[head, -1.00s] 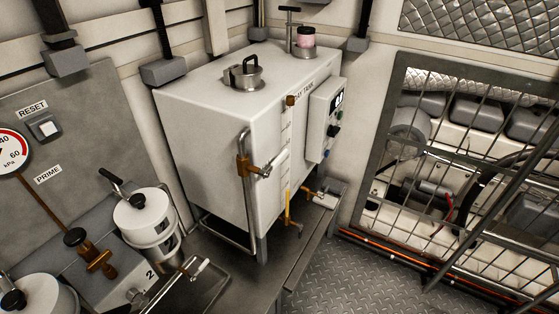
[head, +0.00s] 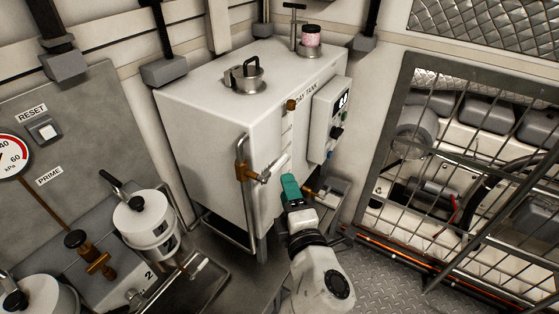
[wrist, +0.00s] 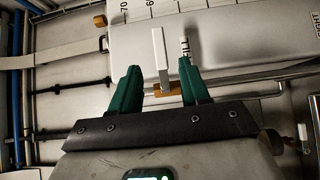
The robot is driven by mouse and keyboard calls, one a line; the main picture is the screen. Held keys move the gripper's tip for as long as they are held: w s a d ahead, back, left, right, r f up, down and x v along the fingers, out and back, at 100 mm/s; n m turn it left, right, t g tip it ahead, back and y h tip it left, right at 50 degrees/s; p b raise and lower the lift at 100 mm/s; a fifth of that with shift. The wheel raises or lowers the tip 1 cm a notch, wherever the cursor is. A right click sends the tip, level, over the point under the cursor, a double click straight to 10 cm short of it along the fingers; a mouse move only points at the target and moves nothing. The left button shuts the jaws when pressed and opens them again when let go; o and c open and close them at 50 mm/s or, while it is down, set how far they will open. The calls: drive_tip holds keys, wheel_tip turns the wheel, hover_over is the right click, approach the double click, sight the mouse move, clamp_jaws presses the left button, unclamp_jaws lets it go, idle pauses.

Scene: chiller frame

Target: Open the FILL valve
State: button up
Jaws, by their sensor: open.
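The FILL valve has a brass body (wrist: 162,91) and a white lever (wrist: 160,52) in the wrist view. A small white label reading FILL (wrist: 185,48) is beside it, partly behind my right finger. In the head view the brass valve (head: 248,172) is on the pipe at the day tank's left front, its white handle (head: 276,166) pointing right. My gripper (wrist: 160,67) has teal fingers, open and empty, one on each side of the lever with visible gaps. In the head view my gripper (head: 290,182) is just right of the handle; contact cannot be told there.
The white day tank (head: 205,125) stands behind, with a control box (head: 325,118) on its right. Another brass fitting (head: 312,192) is close to my gripper's right. A bent metal pipe (head: 243,210) runs down the tank. A barred guard (head: 450,170) is at right.

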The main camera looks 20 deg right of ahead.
sight(280, 166)
drive_tip(key=w, duration=0.3)
drive_tip(key=w+d, duration=0.1)
drive_tip(key=w, duration=0.2)
drive_tip(key=w+p, duration=0.1)
drive_tip(key=w, duration=0.2)
drive_tip(key=shift+w+d, duration=0.2)
drive_tip(key=shift+d, duration=0.15)
drive_tip(key=shift+c, duration=0.4)
clamp_jaws()
